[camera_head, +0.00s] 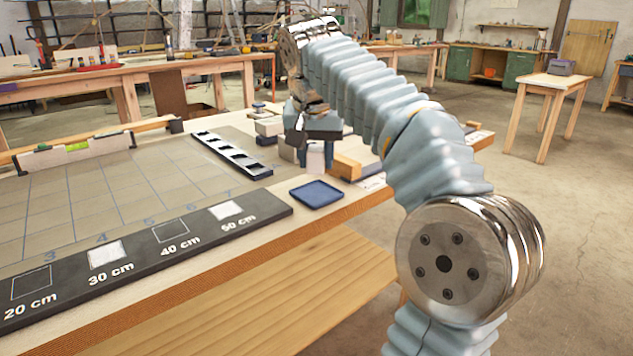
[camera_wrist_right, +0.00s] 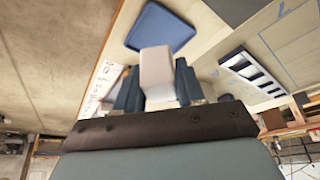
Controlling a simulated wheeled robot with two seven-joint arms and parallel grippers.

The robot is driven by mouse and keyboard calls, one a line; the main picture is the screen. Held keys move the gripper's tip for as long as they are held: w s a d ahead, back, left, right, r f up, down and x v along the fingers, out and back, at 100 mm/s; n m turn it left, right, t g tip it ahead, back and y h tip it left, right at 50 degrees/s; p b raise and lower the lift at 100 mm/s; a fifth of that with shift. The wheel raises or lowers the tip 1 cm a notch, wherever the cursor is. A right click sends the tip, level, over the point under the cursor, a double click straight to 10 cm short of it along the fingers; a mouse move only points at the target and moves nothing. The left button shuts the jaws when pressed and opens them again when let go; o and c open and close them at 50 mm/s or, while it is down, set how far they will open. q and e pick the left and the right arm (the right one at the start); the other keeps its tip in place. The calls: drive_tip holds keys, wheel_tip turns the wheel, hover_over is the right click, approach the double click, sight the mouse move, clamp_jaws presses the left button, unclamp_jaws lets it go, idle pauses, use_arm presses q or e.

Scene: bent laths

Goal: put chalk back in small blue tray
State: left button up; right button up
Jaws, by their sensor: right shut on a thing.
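The small blue tray (camera_head: 316,194) lies near the table's front edge and looks empty. It also shows at the top of the right wrist view (camera_wrist_right: 158,28). My right gripper (camera_head: 311,141) is beyond the tray in the head view. It is shut on a pale whitish block (camera_wrist_right: 156,66), apparently the chalk, seen between its two dark blue fingers in the wrist view. In the head view part of this block (camera_head: 315,162) shows below the fingers. I cannot tell whether it touches the table. My left gripper is out of view.
A wooden block (camera_head: 346,167) stands right of the gripper. A dark slotted rack (camera_head: 232,155) lies to the left. A black board (camera_head: 140,250) with length labels and white squares runs along the front edge. The gridded middle is clear.

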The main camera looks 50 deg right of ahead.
sight(317, 190)
drive_tip(key=shift+w+d+f, duration=0.3)
drive_tip(key=shift+d+f, duration=0.2)
drive_tip(key=shift+f, duration=0.15)
drive_tip(key=b+x, duration=0.1)
drive_tip(key=x, duration=0.3)
drive_tip(key=shift+a+f, duration=0.1)
drive_tip(key=shift+f, duration=0.4)
drive_tip(key=shift+f, duration=0.1)
drive_tip(key=o, duration=0.9)
drive_tip(key=shift+o, duration=0.2)
